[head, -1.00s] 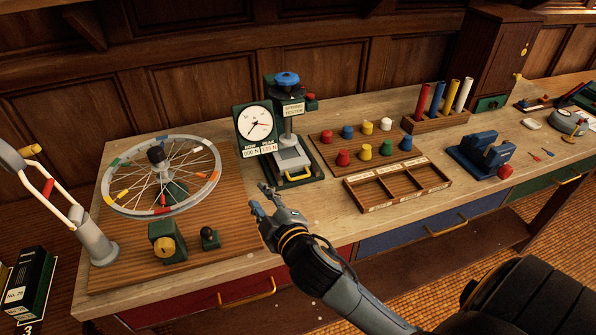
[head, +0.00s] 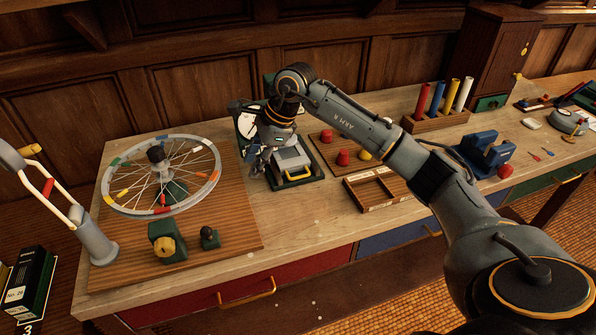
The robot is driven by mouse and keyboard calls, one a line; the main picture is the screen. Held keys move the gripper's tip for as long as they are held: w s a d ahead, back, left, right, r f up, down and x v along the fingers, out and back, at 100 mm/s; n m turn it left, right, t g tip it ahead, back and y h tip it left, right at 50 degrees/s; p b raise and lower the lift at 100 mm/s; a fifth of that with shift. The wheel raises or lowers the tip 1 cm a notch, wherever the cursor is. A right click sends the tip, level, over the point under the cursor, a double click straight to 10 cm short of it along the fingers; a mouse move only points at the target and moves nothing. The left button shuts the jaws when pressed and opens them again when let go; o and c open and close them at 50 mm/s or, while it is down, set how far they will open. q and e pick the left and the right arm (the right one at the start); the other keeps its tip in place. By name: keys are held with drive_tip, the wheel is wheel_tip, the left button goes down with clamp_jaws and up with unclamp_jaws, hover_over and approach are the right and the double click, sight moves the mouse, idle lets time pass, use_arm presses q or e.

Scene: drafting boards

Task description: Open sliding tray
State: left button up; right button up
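The spring tester's grey tray (head: 291,159) sits low in its dark green base (head: 302,181), with a yellow handle (head: 294,174) at its front edge. My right gripper (head: 257,165) points down just left of the tray, in front of the tester's dial (head: 246,122). Its fingers are small and dark here, and I cannot tell whether they are apart or touch anything. My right wrist and forearm hide the tester's column, its blue knob and most of the dial. My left gripper is not in view.
A spoked wheel (head: 119,202) stands on a wooden board to the left. The bench top in front of the tester is clear.

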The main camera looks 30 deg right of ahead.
sight(298, 177)
drive_tip(key=s+d+r+g+h, duration=0.1)
drive_tip(key=d+r+h, duration=0.1)
drive_tip(key=d, duration=0.4)
drive_tip(key=s+d+r+h, duration=0.1)
drive_tip(key=d+h, duration=0.1)
drive_tip(key=d, duration=0.4)
drive_tip(key=shift+m, duration=0.3)
drive_tip(key=w+f+p, duration=0.1)
drive_tip(key=f, duration=0.3)
drive_tip(key=w+f+p, duration=0.1)
drive_tip(key=f, duration=0.4)
drive_tip(key=w+f+p, duration=0.1)
drive_tip(key=f, duration=0.3)
drive_tip(key=shift+d+f, duration=0.2)
drive_tip(key=shift+d, duration=0.1)
clamp_jaws()
drive_tip(key=shift+s, duration=0.1)
